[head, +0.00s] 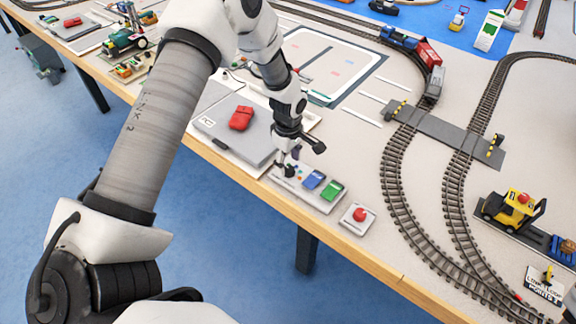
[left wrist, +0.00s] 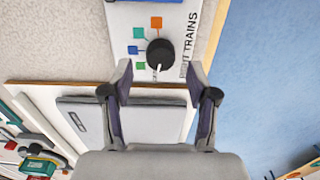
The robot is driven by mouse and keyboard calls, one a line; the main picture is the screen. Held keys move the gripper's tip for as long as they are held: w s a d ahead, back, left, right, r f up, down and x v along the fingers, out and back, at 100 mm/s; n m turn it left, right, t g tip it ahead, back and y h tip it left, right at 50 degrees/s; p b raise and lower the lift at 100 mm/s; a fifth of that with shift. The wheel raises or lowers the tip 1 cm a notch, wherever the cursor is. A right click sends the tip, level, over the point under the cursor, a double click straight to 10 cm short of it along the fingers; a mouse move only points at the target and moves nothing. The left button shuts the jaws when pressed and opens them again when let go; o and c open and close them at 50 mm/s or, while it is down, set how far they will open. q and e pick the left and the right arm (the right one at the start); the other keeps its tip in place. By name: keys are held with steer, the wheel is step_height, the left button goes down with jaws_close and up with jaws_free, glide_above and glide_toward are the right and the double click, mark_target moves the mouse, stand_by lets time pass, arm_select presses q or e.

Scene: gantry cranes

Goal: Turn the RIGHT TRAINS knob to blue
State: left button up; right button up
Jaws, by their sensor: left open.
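The black RIGHT TRAINS knob (left wrist: 160,54) sits on a white panel (left wrist: 120,15) in the left wrist view. Its white pointer aims at the lower edge of the picture, toward small, partly hidden lettering. In the head view my left gripper (head: 288,163) is over the left end of the control panel (head: 305,193) and hides the knob. My right gripper is not in view.
The panel also carries a blue button (head: 314,179) and a green button (head: 332,190). A red button box (head: 358,218) stands to its right. A grey case (head: 228,140) with a red object lies left. Train tracks (head: 397,190) run beyond; the wooden table edge is near.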

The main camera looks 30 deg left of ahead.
mark_target(289, 171)
arm_select(q)
steer(key=shift+d+f, duration=0.2)
steer(key=shift+f, duration=0.3)
steer(key=shift+d+f, duration=0.2)
steer(key=shift+f, duration=0.3)
steer(key=shift+a+f, duration=0.25)
steer(key=shift+a, duration=0.05)
jaws_close()
steer(key=shift+d+m, duration=0.1)
steer(key=shift+m, duration=0.3)
steer(key=m+p, duration=0.1)
steer(key=m, duration=0.2)
steer(key=shift+m, duration=0.3)
steer(key=m, duration=0.3)
steer(key=shift+m, duration=0.3)
steer(key=m, duration=0.4)
steer(key=shift+s, duration=0.1)
steer(key=shift+m, duration=1.9)
